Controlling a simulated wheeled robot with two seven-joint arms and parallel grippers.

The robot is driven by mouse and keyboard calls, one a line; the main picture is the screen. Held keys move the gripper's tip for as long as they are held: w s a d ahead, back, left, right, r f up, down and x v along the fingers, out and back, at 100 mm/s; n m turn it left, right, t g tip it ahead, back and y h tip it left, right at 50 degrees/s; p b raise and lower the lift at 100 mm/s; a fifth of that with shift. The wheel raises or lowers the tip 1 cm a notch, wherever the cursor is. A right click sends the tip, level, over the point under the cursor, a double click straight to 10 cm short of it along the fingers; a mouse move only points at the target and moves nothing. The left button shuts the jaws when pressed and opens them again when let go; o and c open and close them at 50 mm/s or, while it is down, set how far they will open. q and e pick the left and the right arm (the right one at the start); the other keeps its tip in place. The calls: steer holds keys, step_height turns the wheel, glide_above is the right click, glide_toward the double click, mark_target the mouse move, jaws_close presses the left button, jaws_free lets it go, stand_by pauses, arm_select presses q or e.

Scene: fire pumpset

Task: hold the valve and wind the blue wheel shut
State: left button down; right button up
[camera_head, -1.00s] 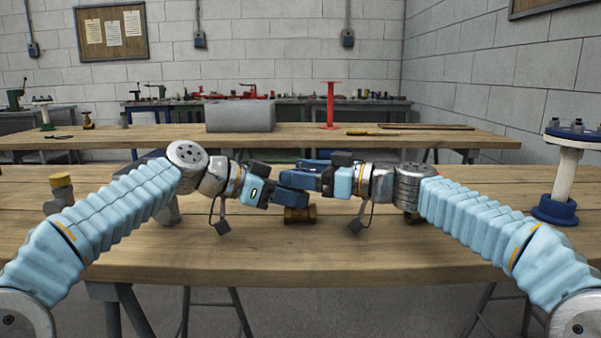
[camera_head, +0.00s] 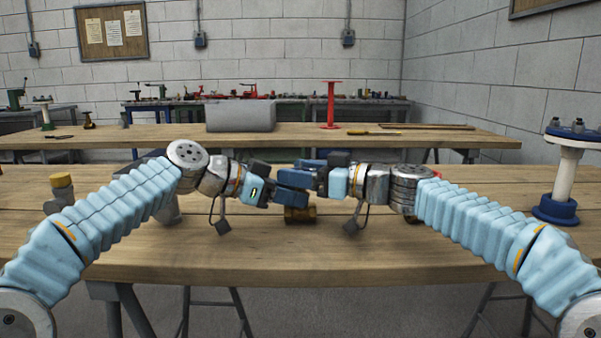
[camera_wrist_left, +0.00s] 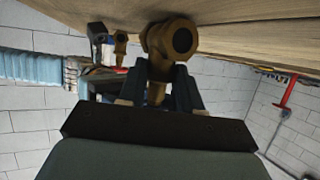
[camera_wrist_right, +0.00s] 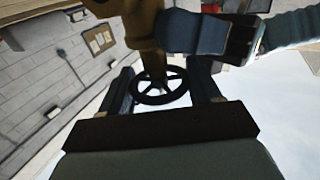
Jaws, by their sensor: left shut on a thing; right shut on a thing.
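The brass valve (camera_head: 299,214) is mostly hidden behind my grippers in the head view, with its lower end showing above the near table. My left gripper (camera_head: 296,184) is shut on the valve body; the left wrist view shows the brass body (camera_wrist_left: 172,42), its round port facing the camera, at the fingertips. My right gripper (camera_head: 311,167) is just above, shut on the handwheel. The spoked wheel (camera_wrist_right: 160,88) looks dark, not clearly blue, between the right fingers in the right wrist view, on a stem from the brass body (camera_wrist_right: 146,25). The head view hides the wheel.
The near wooden table (camera_head: 270,260) is clear in front of the valve. A brass-capped grey fitting (camera_head: 61,190) stands at its left. A white post with blue flanges (camera_head: 564,185) stands at its right. A farther bench (camera_head: 440,138) holds a grey block (camera_head: 240,116) and a red stand (camera_head: 330,105).

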steer(key=m+t+h, duration=0.1)
steer(key=t, duration=0.1)
steer(key=m+t+h, duration=0.1)
steer(key=m+t, duration=0.1)
steer(key=shift+d+r+h, duration=0.1)
steer(key=shift+r+h, duration=0.1)
steer(key=shift+h, duration=0.2)
steer(key=shift+w+f+m+t+h, duration=0.1)
steer(key=shift+f+m+t+h, duration=0.1)
steer(key=shift+m+t+h, duration=0.4)
steer(key=shift+w+f+m+t+h, duration=0.1)
steer(key=shift+f+m+t+h, duration=0.05)
steer(key=shift+m+t+h, duration=0.4)
steer(key=shift+s+r+m+t+h, duration=0.15)
steer(key=shift+m+t+h, duration=0.25)
steer(key=shift+h, duration=0.2)
steer(key=shift+s+r+m+t+h, duration=0.1)
steer(key=shift+m+t+h, duration=0.2)
steer(key=shift+h, duration=0.25)
steer(key=shift+m+t+h, duration=0.55)
steer(key=shift+m+h, duration=0.3)
steer(key=shift+h, duration=0.15)
steer(key=shift+m+h, duration=0.3)
steer(key=shift+h, duration=0.2)
steer(key=o, duration=0.8)
